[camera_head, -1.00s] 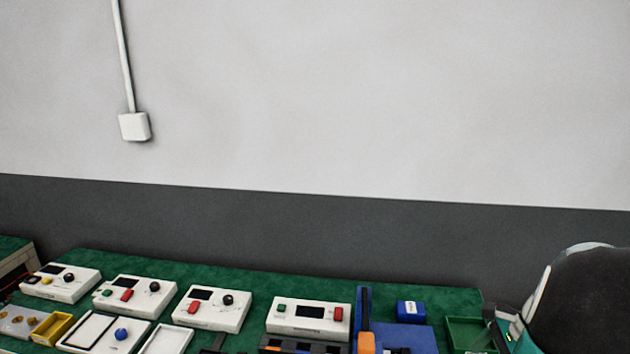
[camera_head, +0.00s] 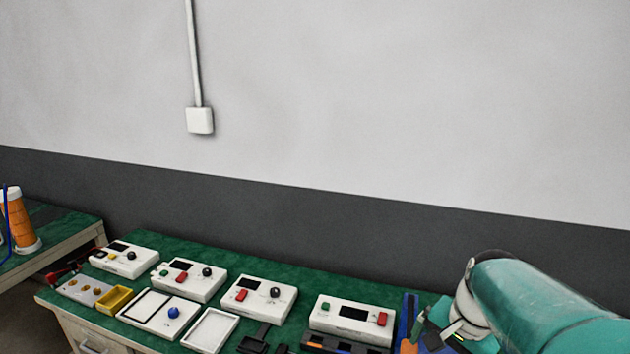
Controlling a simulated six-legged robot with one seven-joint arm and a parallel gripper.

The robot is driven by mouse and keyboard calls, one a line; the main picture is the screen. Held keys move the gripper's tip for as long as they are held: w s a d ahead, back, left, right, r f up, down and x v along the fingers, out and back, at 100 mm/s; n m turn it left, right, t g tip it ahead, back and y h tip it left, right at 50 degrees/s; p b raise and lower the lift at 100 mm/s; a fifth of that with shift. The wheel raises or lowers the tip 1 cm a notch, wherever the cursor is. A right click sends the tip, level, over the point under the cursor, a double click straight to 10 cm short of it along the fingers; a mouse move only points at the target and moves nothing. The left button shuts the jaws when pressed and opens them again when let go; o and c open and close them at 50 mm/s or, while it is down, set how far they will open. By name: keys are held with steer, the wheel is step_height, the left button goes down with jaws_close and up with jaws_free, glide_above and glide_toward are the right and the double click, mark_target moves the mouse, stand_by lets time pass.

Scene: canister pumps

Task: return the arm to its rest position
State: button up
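My arm enters at the lower right in teal and white, in front of the right part of the green bench. My gripper is not clearly visible; dark parts at the arm's far end, low in the picture, cannot be told apart from things on the bench. White control boxes stand in a row on the green bench top (camera_head: 290,262): one at the left (camera_head: 140,266), two in the middle (camera_head: 204,288) (camera_head: 262,310), and one at the right (camera_head: 330,327) near my arm.
A white panel with a blue knob (camera_head: 173,312), a yellow tray (camera_head: 115,300) and a white tray (camera_head: 211,330) lie along the front. A blue stand (camera_head: 404,315) is beside my arm. An orange spool (camera_head: 18,220) stands on a second bench at the left.

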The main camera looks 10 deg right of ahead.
steer(key=s+a+r+n+t, duration=0.1)
steer(key=a+r+n, duration=0.1)
steer(key=a+n, duration=0.4)
steer(key=s+a+r+n+t, duration=0.2)
steer(key=a+n, duration=0.3)
steer(key=a, duration=0.4)
steer(key=shift+s+a+r+n+h, duration=0.2)
steer(key=shift+a+r+n+h, duration=0.15)
steer(key=shift+r+n, duration=0.1)
